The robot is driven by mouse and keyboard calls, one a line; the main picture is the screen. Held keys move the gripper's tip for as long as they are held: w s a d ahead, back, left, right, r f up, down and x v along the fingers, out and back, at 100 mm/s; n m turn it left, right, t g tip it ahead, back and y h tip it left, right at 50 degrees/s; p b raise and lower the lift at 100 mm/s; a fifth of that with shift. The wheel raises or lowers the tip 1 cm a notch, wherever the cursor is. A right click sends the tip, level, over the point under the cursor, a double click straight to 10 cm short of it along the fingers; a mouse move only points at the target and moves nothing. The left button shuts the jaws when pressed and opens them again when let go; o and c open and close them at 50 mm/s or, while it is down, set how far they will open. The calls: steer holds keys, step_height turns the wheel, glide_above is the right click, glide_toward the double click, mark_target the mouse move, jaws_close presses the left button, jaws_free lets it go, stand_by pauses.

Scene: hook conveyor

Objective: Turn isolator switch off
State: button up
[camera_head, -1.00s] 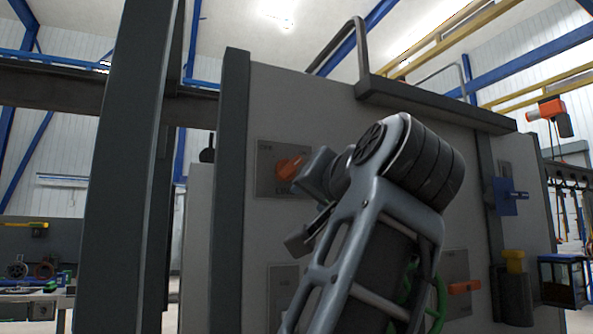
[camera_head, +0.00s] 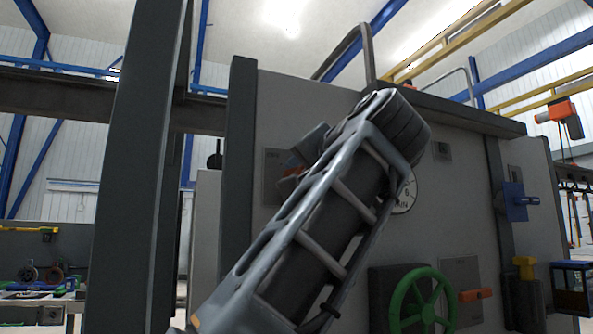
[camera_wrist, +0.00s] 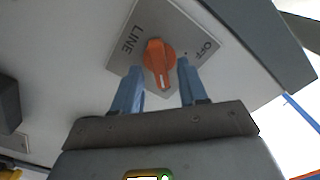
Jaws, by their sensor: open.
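The isolator switch is an orange rotary knob (camera_wrist: 158,60) on a grey plate (camera_wrist: 185,22) marked LINE at the left and OFF at the right in the wrist view. Its white-marked end points down in that view, towards my gripper. My gripper (camera_wrist: 160,76) is open, with one blue finger on each side of the knob; I cannot tell whether either touches it. In the head view the switch plate (camera_head: 271,160) shows at the upper left of the grey panel, and my arm hides most of the knob.
The panel also carries a round gauge (camera_head: 406,192), a green handwheel (camera_head: 423,303), a second orange handle (camera_head: 477,295) at lower right and a blue lever (camera_head: 515,202). A dark post (camera_head: 140,170) stands to the left of the panel.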

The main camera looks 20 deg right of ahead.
steer(key=shift+w, duration=0.3)
jaws_close()
stand_by(0.3)
